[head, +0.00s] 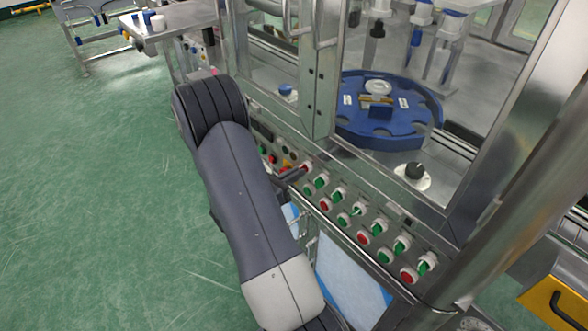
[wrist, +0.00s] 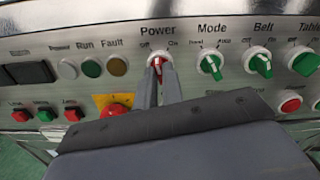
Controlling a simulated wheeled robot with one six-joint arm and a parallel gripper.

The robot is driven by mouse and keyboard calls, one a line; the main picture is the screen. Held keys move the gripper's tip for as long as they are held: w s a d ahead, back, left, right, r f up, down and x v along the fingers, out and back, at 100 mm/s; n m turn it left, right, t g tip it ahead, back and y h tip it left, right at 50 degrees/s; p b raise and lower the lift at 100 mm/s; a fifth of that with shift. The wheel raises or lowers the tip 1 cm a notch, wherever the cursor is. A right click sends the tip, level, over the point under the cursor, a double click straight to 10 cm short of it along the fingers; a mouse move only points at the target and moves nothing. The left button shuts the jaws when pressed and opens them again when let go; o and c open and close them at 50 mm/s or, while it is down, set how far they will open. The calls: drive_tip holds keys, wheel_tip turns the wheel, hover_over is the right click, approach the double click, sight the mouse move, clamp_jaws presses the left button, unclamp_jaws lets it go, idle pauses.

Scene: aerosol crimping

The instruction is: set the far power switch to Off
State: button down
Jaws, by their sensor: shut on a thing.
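The power switch (wrist: 157,62) is a red knob on a white round base under the label "Power" in the wrist view. "Off" is marked at its upper left and "On" at its upper right. My gripper (wrist: 158,78) reaches up to it from below, with its two fingers shut on the red knob. The fingers partly cover the knob, so its exact angle is hard to tell. In the head view, my gripper (head: 291,178) is at the panel's front edge beside the red power switch (head: 305,167), and my arm covers part of the panel.
Right of it are green knobs for Mode (wrist: 210,64), Belt (wrist: 259,62) and Table (wrist: 306,63). A red button on a yellow plate (wrist: 115,110) sits close at the lower left. More switches and buttons line the panel. Green floor (head: 90,200) at left is clear.

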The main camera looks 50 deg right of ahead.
drive_tip(key=shift+n+p, duration=0.8)
drive_tip(key=shift+n, duration=0.8)
drive_tip(key=c, duration=1.5)
unclamp_jaws()
drive_tip(key=shift+c, duration=0.2)
drive_tip(key=w+a+b, duration=0.1)
drive_tip(key=a, duration=0.9)
drive_tip(key=shift+w+a, duration=0.15)
drive_tip(key=shift+a, duration=0.25)
drive_tip(key=shift+d, duration=0.1)
